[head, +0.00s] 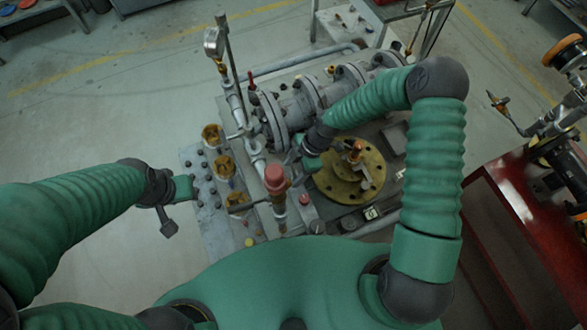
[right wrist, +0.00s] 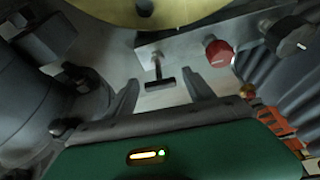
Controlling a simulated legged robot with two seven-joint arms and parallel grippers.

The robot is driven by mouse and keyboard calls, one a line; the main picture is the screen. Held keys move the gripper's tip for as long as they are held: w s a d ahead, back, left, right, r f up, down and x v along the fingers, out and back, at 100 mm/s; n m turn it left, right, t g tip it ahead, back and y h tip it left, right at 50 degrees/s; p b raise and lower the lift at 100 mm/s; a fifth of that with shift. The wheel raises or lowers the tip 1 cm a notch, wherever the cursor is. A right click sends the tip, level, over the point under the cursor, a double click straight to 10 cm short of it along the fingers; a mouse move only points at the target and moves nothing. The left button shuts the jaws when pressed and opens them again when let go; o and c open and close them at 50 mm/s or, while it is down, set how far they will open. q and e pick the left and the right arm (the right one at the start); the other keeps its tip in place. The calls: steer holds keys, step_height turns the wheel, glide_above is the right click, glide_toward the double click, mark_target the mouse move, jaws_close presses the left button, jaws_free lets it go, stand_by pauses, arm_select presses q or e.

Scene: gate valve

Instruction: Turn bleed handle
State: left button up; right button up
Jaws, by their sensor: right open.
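A small dark T-shaped handle (right wrist: 160,78), which looks like the bleed handle, sticks out from a pale metal block in the right wrist view. My right gripper (right wrist: 161,92) is open, with one finger on each side of the handle. The handle lies between the fingertips or just beyond them; I see no clear contact. In the head view my right gripper (head: 296,157) is at the pipework left of the brass flange, and I cannot make out the handle there. My left gripper (head: 170,218) hangs at the left, clear of the valve plate; its jaw state is unclear.
A red knob (right wrist: 218,52) sits right of the handle. A brass flange (head: 350,188), a red-capped fitting (head: 274,179), grey flanged pipe (head: 309,96) and a pressure gauge (head: 213,42) crowd the work area. A red cabinet (head: 510,215) stands at right. Floor is free at left.

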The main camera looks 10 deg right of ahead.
steer(key=shift+c, duration=0.4)
steer(key=shift+a, duration=0.1)
steer(key=c, duration=0.5)
jaws_close()
